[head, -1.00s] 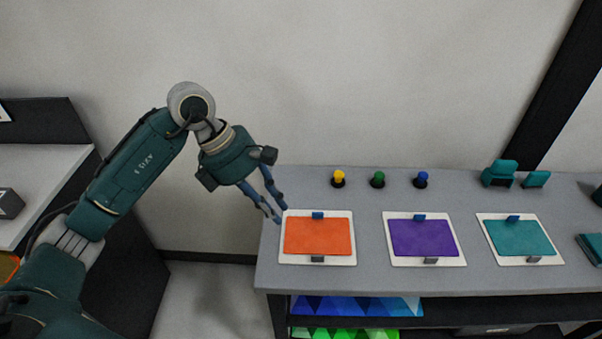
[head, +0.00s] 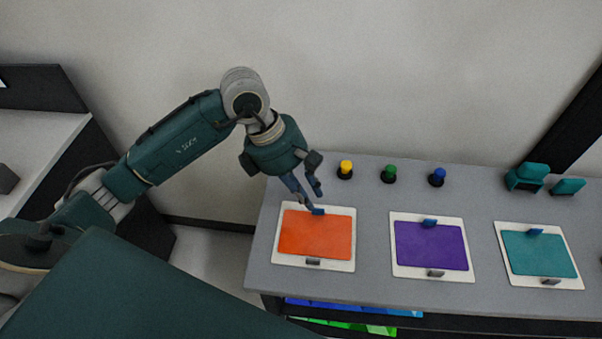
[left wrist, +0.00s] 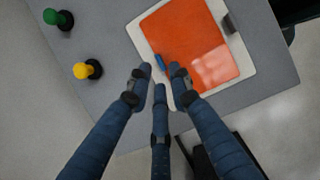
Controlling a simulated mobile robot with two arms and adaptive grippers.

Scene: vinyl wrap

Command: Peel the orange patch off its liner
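The orange patch (head: 316,234) lies flat on its white liner (head: 286,262) at the left of the table. It also shows in the left wrist view (left wrist: 190,45). A small blue tab (head: 318,211) stands at its far edge, and a grey tab (head: 313,262) at its near edge. My left gripper (head: 314,200) is over the far edge of the liner with its fingers pointing down. In the left wrist view its fingertips (left wrist: 161,76) are apart, with the blue tab (left wrist: 160,62) just beyond the gap between them. Whether they touch it I cannot tell. My right gripper is not in view.
A purple patch (head: 430,246) and a teal patch (head: 538,254) lie on liners to the right. Yellow (head: 345,167), green (head: 389,172) and blue (head: 437,175) knobs stand along the back. Teal blocks (head: 528,176) sit at the back right.

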